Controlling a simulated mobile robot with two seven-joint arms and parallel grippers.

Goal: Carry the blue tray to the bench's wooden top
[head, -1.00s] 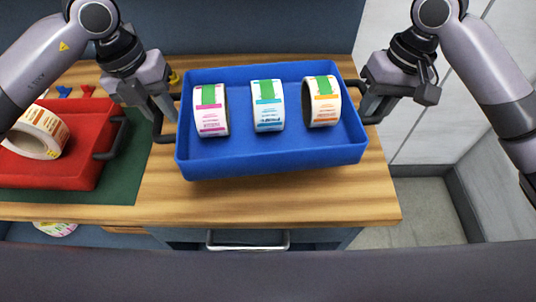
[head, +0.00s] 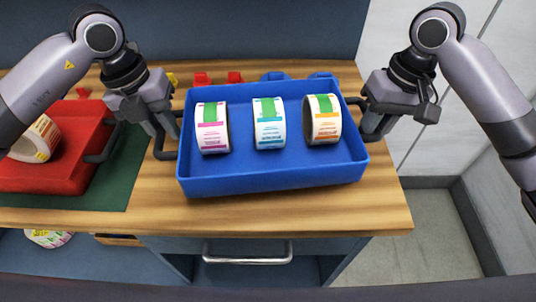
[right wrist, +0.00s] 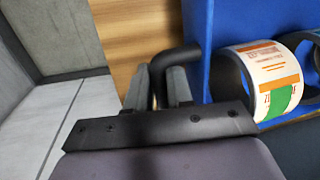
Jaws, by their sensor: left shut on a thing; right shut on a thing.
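The blue tray (head: 270,181) is over the wooden top (head: 300,215) of the bench in the head view, with three label rolls inside: pink (head: 212,128), blue (head: 269,123) and orange (head: 322,119). I cannot tell whether its underside touches the wood. My left gripper (head: 165,135) is shut on the tray's left black handle. My right gripper (head: 368,119) is shut on the right black handle, which also shows between the fingers in the right wrist view (right wrist: 178,57).
A red tray (head: 50,178) with a label roll (head: 38,140) stands on a green mat (head: 125,180) at the left. Red and blue clips (head: 235,77) lie behind the blue tray. A drawer handle (head: 247,257) is below the front edge. Bare wood shows in front.

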